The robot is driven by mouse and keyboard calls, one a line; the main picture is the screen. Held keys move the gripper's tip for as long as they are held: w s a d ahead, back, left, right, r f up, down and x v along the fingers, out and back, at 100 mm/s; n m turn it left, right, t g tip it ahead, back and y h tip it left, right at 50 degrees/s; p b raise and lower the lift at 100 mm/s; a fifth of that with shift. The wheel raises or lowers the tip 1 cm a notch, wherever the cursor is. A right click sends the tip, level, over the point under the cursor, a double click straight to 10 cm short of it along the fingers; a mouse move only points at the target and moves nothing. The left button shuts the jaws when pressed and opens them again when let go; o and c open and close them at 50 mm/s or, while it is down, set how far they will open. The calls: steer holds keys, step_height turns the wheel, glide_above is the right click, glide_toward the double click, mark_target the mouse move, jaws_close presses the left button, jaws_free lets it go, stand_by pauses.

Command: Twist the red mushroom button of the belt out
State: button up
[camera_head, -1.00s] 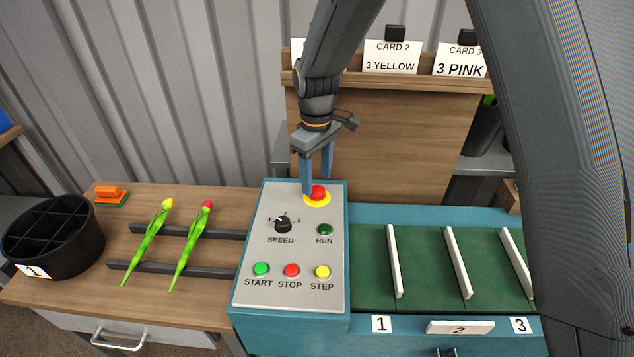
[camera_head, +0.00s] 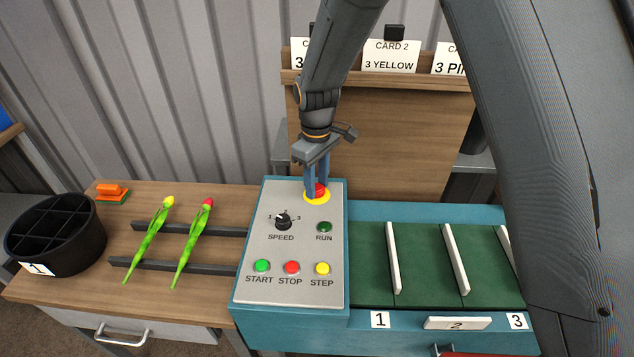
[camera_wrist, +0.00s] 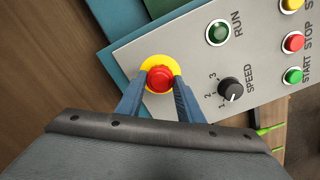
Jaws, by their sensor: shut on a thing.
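The red mushroom button (camera_head: 320,189) sits on a yellow ring (camera_head: 317,198) at the top of the grey control panel (camera_head: 260,203). My gripper (camera_head: 317,190) points down at it, with its blue fingers on either side of the red cap. In the wrist view the red button (camera_wrist: 159,79) lies between the two fingertips of my gripper (camera_wrist: 160,83), which are shut on it. The yellow ring shows behind and around the cap. Whether the cap is turned cannot be told.
The panel also carries the speed knob (camera_head: 283,222), the dark green run lamp (camera_head: 324,227) and start, stop and step buttons (camera_head: 291,267). The green belt (camera_head: 424,285) with white dividers lies right. Two tulips (camera_head: 191,243) lie on rails at left. A wooden card board (camera_head: 375,130) stands behind.

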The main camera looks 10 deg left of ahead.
steer(key=m, duration=0.4)
steer(key=shift+m, duration=2)
steer(key=o, duration=1.1)
steer(key=shift+r+b, duration=0.95)
steer(key=shift+r, duration=2.95)
